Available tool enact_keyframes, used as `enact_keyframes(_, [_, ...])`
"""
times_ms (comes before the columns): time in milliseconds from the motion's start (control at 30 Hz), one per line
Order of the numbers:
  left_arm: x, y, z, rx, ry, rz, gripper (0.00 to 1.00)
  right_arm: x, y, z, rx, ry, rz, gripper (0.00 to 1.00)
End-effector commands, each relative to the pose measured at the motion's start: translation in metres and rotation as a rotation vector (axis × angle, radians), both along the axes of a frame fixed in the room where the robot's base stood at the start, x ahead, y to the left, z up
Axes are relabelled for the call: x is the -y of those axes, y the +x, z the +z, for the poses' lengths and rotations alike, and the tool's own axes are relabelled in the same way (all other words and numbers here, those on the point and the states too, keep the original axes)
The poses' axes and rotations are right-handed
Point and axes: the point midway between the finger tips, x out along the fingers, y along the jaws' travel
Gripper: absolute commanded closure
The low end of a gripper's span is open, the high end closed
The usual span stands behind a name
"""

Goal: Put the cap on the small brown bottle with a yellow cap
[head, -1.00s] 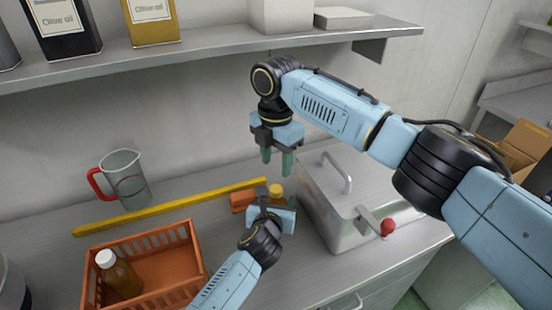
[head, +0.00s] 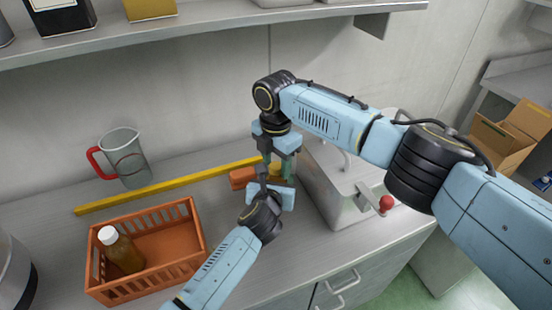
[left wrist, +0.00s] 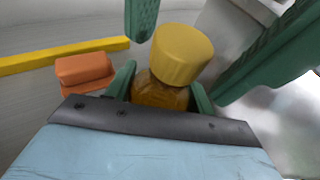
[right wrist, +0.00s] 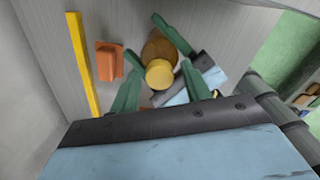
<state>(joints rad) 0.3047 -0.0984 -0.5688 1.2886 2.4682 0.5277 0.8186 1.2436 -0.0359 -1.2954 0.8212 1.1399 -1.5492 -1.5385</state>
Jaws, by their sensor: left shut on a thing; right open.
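The small brown bottle (left wrist: 160,92) stands upright between the fingers of my left gripper (head: 270,188), which is shut on its body. The yellow cap (left wrist: 182,55) sits at the bottle's top; I cannot tell whether it is screwed tight. In the right wrist view the cap (right wrist: 160,73) covers part of the bottle (right wrist: 158,47). My right gripper (head: 278,165) is open and points down from above, its green fingers on either side of the cap, apart from it. In the head view the bottle is mostly hidden by both grippers.
An orange block (head: 242,178) lies just left of the bottle, before a yellow bar (head: 165,187). An orange basket (head: 150,285) with a white-capped bottle (head: 122,252) and a measuring jug (head: 125,160) are left.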

Motion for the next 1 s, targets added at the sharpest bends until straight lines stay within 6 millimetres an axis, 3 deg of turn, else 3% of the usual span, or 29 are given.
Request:
enact_keyframes(67, [-0.0004,-0.0001,-0.0005,-0.001,0.001,0.001,1.0,-0.0002,-0.0001,0.0001,0.0,0.0,0.0,0.54])
enact_keyframes(400, [-0.0004,0.0,-0.0005,-0.001,0.001,0.001,1.0,-0.0002,-0.0001,0.0004,0.0,0.0,0.0,0.98])
enact_keyframes(567, [-0.0005,0.0,-0.0005,-0.001,0.001,0.001,1.0,-0.0005,-0.0004,0.0001,-0.001,0.001,-0.056,0.98])
enact_keyframes(800, [-0.0005,0.0,-0.0005,-0.001,0.001,0.001,1.0,-0.0011,-0.0008,-0.0002,-0.001,0.001,-0.413,0.98])
enact_keyframes(1000, [-0.0006,0.0,-0.0006,-0.001,0.001,0.001,1.0,-0.0001,-0.0007,-0.0003,-0.001,0.0,-0.582,0.98])
